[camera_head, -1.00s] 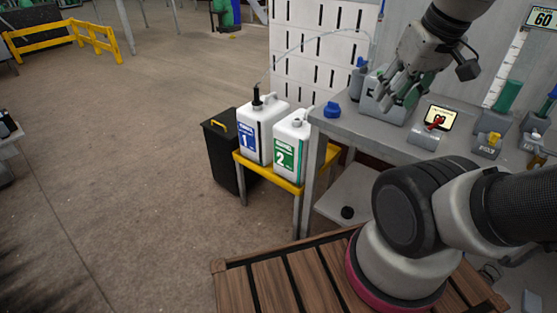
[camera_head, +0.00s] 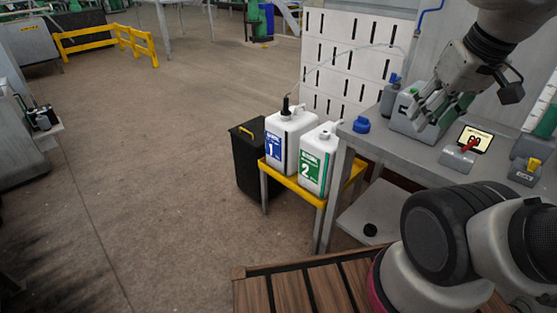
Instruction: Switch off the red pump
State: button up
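A red lever (camera_head: 470,146) sits on a small grey switch box (camera_head: 457,160) on the grey bench. It leans toward the upper right in the picture. A small lit yellowish display (camera_head: 481,136) stands just behind it; its text is too small to read surely. My gripper (camera_head: 436,112) hangs to the left of the red lever, in front of a grey box-shaped unit (camera_head: 398,120) with green showing. Its fingers are spread, with nothing seen held between them, and look apart from the lever. No label naming the red pump is readable.
A yellow-levered box (camera_head: 527,171) stands on the bench at right. A blue cap (camera_head: 361,125) lies at its left end. White jugs 1 (camera_head: 283,140) and 2 (camera_head: 318,160) stand on a yellow stand beside a black bin (camera_head: 247,160). Floor at left is clear.

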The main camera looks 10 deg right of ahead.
aim_at(462, 151)
jog(key=z, duration=1.3)
jog(key=i+l, duration=0.15)
jog(key=u, duration=0.05)
